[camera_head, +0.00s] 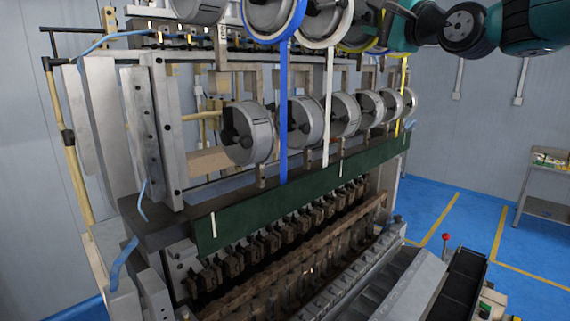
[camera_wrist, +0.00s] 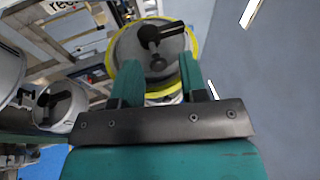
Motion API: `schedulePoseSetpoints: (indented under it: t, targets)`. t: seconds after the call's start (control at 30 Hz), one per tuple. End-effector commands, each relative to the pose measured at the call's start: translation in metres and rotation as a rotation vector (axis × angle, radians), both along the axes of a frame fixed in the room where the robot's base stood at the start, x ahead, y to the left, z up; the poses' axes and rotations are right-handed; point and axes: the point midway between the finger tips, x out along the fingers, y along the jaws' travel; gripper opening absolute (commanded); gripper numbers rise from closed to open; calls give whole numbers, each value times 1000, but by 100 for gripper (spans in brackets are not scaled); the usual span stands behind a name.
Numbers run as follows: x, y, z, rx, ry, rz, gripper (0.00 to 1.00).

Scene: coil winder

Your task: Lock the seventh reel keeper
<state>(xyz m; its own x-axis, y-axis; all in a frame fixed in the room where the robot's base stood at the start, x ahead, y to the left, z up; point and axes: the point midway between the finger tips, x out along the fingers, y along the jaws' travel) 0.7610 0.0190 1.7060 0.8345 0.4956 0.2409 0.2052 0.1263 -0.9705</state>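In the wrist view a reel (camera_wrist: 124,46) with a yellow rim fills the space ahead of my gripper (camera_wrist: 158,66). Its keeper (camera_wrist: 165,34) is a black knob and bar on the hub, with the bar pointing right. My gripper's two teal fingers are apart, one toward each side of the hub, with the keeper just beyond their tips. I see no contact, and the gap in depth is hard to judge. I cannot tell by counting whether this is the seventh reel. In the head view my teal arm reaches in from the top right, beside the upper reel row.
The winder carries upper reels with blue tape (camera_head: 283,110), white tape (camera_head: 328,100) and yellow tape (camera_head: 402,85). A lower row of grey reels (camera_head: 262,130) sits above a dark green panel (camera_head: 300,190). Another reel (camera_wrist: 76,104) is close on the left. A grey wall (camera_wrist: 265,90) lies right.

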Motion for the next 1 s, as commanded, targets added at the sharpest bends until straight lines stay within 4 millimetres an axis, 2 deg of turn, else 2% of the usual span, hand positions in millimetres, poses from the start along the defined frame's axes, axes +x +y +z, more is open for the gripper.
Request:
schedulePoseSetpoints:
  t: [0.03, 0.77, 0.83, 0.9, 1.0]
  targets:
    - [1, 2, 8, 5, -21, 1, 27]
    - [-3, -4, 8, 8, -21, 0, 26]
    - [-5, -6, 9, 8, -22, 0, 22]
    - [-6, -8, 9, 8, -22, -1, 14]
    - [-9, -11, 9, 9, -23, -3, 9]
